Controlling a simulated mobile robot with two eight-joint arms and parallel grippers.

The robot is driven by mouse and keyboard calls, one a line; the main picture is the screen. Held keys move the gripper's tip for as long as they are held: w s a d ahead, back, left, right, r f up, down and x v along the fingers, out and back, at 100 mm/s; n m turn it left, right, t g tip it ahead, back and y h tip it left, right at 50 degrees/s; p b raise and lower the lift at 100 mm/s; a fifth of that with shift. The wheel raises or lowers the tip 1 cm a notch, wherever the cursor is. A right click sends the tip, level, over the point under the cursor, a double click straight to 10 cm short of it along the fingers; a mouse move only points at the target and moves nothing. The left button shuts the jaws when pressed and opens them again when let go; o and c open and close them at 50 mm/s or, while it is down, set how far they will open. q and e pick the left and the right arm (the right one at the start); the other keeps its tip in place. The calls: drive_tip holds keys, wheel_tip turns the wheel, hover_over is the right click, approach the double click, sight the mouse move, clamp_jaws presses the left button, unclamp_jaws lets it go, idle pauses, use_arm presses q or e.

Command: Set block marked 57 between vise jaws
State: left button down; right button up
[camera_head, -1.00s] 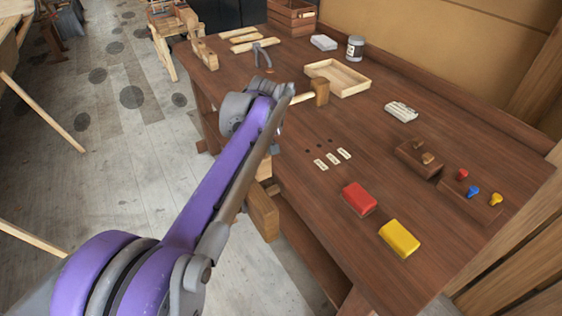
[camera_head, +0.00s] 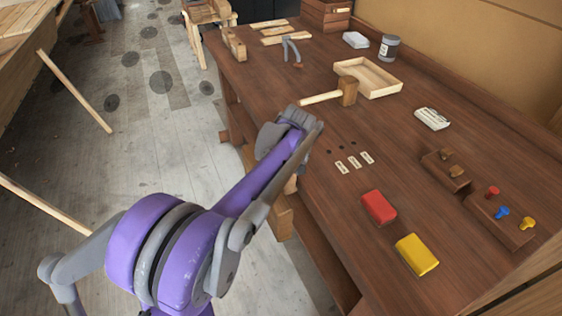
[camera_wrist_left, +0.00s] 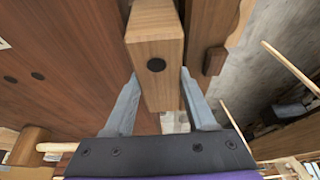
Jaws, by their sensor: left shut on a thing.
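My left gripper (camera_head: 300,165) hangs over the front edge of the bench in the head view, its fingers mostly hidden by my arm. In the left wrist view its fingers (camera_wrist_left: 157,75) are shut on a light wooden block (camera_wrist_left: 160,85) with a dark round spot on its face. No number is readable on it. A bit of this wood shows under the gripper in the head view (camera_head: 291,185). The wooden vise jaw (camera_head: 281,220) is on the bench's front side, just below the gripper; its gap is hidden. My right gripper is out of view.
The bench (camera_head: 320,210) holds a mallet (camera_head: 348,91), an open tray (camera_head: 368,77), white labels (camera_head: 355,162) beside dark holes, a red block (camera_head: 378,207), a yellow block (camera_head: 416,254) and a peg rack (camera_head: 498,217). Floor lies open left of the bench.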

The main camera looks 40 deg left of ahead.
use_arm(q)
drive_tip(key=shift+f, duration=0.25)
drive_tip(key=shift+c, duration=1.1)
unclamp_jaws()
drive_tip(key=shift+d, duration=0.1)
drive_tip(key=shift+r, duration=0.3)
drive_tip(key=v, duration=1.2)
drive_tip(key=s+d+f+m+t+h, duration=0.1)
drive_tip(key=s+d+f+m+h, duration=0.1)
drive_tip(key=s+d+f+m, duration=0.4)
drive_tip(key=s+d+f+m+t+h, duration=0.2)
drive_tip(key=s+d+f+m, duration=0.4)
drive_tip(key=s, duration=0.8)
drive_tip(key=d+f+p, duration=0.1)
drive_tip(key=d+f, duration=0.1)
drive_tip(key=d, duration=0.2)
drive_tip(key=shift+d+f+m, duration=0.2)
drive_tip(key=shift+d+m, duration=0.1)
drive_tip(key=shift+d, duration=0.1)
drive_tip(key=shift+s, duration=0.1)
